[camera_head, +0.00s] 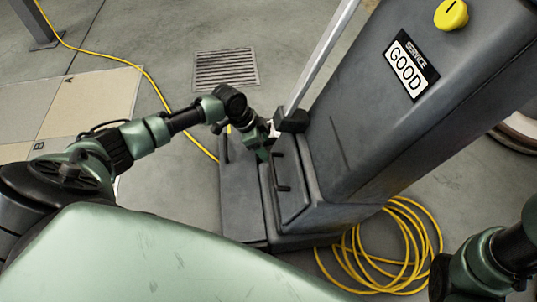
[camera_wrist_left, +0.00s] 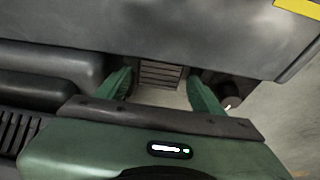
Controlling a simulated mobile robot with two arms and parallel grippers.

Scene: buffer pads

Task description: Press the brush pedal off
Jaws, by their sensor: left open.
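The dark grey machine (camera_head: 400,130) stands at the right of the head view, with a low deck (camera_head: 240,200) at its foot. A black block (camera_head: 292,120) sits at the lower end of a grey pole, and a small black bar (camera_head: 281,172) is on the low housing. I cannot tell which part is the brush pedal. My left gripper (camera_head: 266,148) is over the low deck, close to the black block; contact is unclear. My right gripper is not visible.
A coiled yellow hose (camera_head: 395,250) lies at the machine's base. A yellow knob (camera_head: 451,14) and a "GOOD" label (camera_head: 410,67) are on the machine.

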